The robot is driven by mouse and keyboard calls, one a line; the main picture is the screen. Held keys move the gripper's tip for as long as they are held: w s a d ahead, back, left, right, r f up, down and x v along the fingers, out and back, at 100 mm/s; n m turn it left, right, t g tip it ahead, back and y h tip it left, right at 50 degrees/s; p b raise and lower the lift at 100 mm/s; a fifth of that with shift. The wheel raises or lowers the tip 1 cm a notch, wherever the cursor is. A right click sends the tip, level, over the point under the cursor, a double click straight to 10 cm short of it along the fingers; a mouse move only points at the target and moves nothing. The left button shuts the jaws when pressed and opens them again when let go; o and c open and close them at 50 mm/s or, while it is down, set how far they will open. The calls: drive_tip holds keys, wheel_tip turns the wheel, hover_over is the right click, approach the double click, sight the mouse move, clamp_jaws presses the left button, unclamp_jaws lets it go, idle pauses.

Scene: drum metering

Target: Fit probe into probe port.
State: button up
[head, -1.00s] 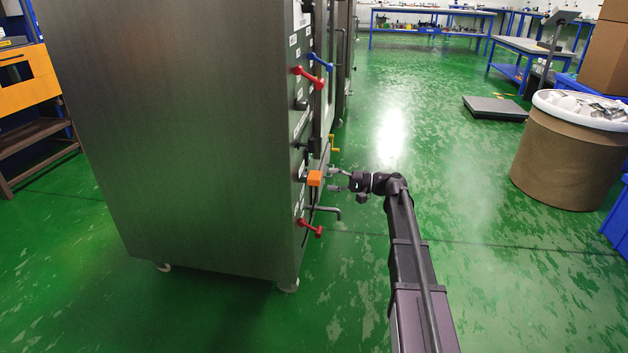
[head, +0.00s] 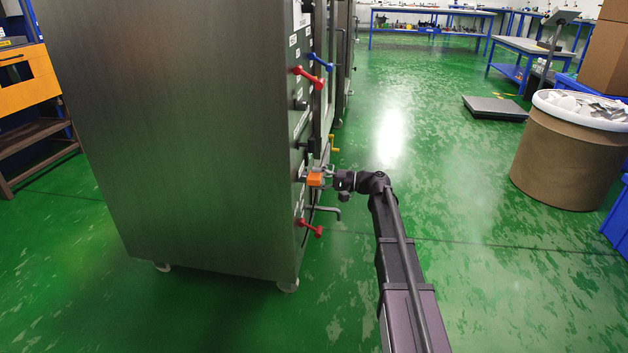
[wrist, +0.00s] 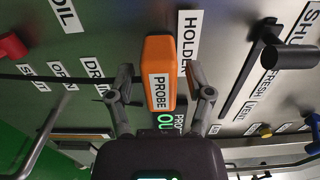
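The orange probe (head: 314,180), labelled PROBE, sits at the side panel of the steel cabinet; it also shows in the wrist view (wrist: 159,60). A partly hidden label reading "HOLDE" is beside it. My gripper (head: 331,179) is at the probe. In the wrist view the fingers of my gripper (wrist: 160,78) are spread on either side of the probe, with a gap visible on each side. Green lit letters "OU" and a partly covered label "PRO" show just below the probe. I cannot make out the probe port.
The steel cabinet (head: 190,130) carries red levers (head: 308,228), a blue lever (head: 320,62) and a bent pipe (head: 325,210). In the wrist view a black handle (wrist: 290,56) projects at the right. Green floor to the right is open up to a brown drum (head: 568,160).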

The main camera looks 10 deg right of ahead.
sight(321, 179)
clamp_jaws()
drive_tip(key=shift+v, duration=2.3)
idle(0.4)
drive_tip(key=shift+v, duration=1.85)
drive_tip(key=shift+r, duration=0.15)
wheel_tip(321, 179, up, 23)
drive_tip(key=p, duration=2.3)
drive_tip(key=shift+s+d, duration=0.15)
drive_tip(key=shift+d, duration=0.3)
